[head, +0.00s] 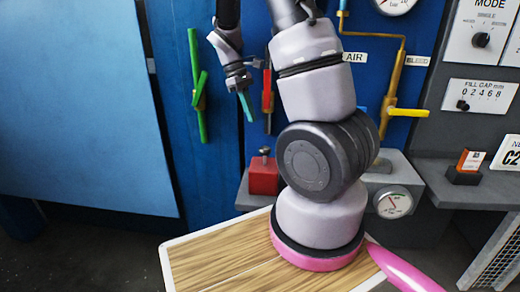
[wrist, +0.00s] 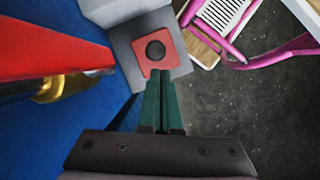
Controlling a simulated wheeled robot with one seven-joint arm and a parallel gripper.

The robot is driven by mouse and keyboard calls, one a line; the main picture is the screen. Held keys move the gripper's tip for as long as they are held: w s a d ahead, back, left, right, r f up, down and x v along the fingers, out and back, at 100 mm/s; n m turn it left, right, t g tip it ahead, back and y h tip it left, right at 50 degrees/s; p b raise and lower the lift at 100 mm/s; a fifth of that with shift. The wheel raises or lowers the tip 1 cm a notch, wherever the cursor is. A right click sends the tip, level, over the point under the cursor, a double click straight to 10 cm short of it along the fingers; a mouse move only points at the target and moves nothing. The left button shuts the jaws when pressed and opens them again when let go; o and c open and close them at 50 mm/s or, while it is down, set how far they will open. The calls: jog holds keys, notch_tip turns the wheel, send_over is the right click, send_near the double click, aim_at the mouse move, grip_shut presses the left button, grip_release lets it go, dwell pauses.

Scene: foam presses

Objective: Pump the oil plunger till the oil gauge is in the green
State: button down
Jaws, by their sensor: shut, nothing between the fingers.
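The oil plunger is a red block (head: 264,176) with a small dark knob on top (head: 265,154), on a grey base below and slightly right of my gripper. In the wrist view the red block (wrist: 166,62) lies just beyond the fingertips, its round black knob (wrist: 155,50) facing the camera. My gripper (head: 246,107) has teal fingers pointing down, shut and empty, above the plunger; it also shows in the wrist view (wrist: 160,78). I see a gap to the knob in the head view. The round gauge (head: 393,202) stands right of my arm; its needle is too small to read surely.
A red lever (head: 267,92) hangs close right of my gripper and fills the left of the wrist view (wrist: 50,45). A green lever (head: 197,90) is to the left. A yellow bleed handle (head: 408,112) and an orange-topped block (head: 467,166) are to the right.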

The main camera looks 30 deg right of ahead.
aim_at(264, 148)
jog(key=shift+w+d+f+n+g+h, duration=0.15)
jog(key=shift+f+n+h, duration=0.1)
jog(key=shift+f, duration=0.2)
jog(key=shift+w+d+f+n+g+h, duration=0.15)
jog(key=shift+f+n, duration=0.1)
jog(key=shift+f, duration=0.2)
jog(key=shift+s+f, duration=0.1)
jog(key=shift+x, duration=3.4)
